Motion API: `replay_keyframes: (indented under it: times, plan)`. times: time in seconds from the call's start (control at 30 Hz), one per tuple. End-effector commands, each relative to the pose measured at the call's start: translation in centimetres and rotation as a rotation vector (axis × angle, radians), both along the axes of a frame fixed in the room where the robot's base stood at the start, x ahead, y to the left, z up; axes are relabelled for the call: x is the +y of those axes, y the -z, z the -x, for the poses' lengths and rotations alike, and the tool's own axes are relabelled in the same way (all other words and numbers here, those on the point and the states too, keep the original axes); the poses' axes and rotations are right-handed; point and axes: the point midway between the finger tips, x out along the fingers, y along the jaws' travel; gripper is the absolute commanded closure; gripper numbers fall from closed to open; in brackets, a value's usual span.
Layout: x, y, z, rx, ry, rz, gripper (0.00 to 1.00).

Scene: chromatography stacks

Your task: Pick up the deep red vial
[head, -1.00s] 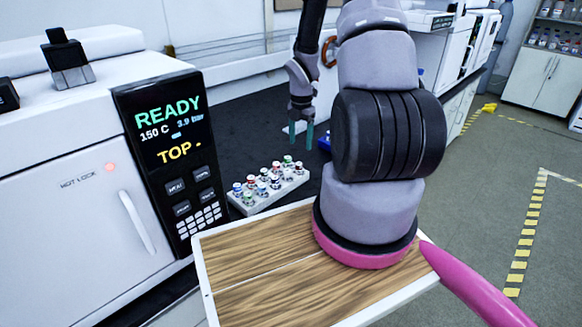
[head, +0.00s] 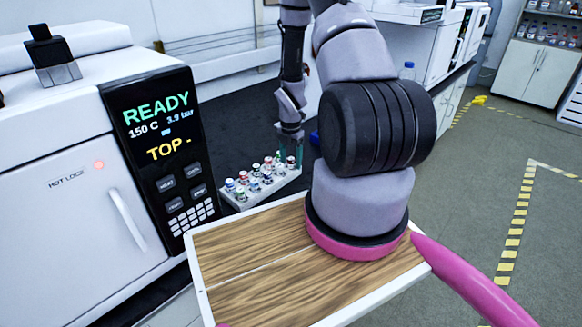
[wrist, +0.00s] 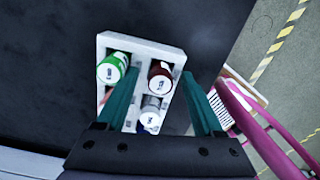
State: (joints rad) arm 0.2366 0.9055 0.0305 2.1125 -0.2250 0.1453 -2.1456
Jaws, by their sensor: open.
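The deep red vial (wrist: 160,76) stands in a white rack (wrist: 104,42) in the wrist view, with a white label on its cap. My gripper (wrist: 160,74) is open, its two teal fingers on either side of this vial in that view. I cannot tell whether either finger touches it. A green vial (wrist: 112,68) is to its left, outside the left finger. A white-capped vial (wrist: 152,108) is just below it in the picture. In the head view my gripper (head: 290,158) is at the right end of the rack (head: 250,201), and its fingers partly hide the vials there.
The rack holds several other vials close together. It stands on a dark bench (head: 235,125) beside a white instrument with a READY screen (head: 155,125). My wood-topped base is in front, and open floor (head: 465,215) lies to the right.

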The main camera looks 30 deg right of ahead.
Motion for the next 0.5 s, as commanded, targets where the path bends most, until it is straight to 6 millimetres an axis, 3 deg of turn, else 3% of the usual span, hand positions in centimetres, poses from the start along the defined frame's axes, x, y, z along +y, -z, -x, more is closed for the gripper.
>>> replay_keyframes:
  times: [0.07,0.23,0.27,0.5]
  plan:
    - [-0.01,-0.03,0.00,0.000,0.000,0.000,0.31]
    - [0.00,-0.04,0.01,0.000,0.001,0.000,0.96]
    - [0.00,-0.04,0.01,0.000,0.001,0.000,1.00]
    - [0.00,-0.07,0.01,0.000,0.001,0.000,1.00]
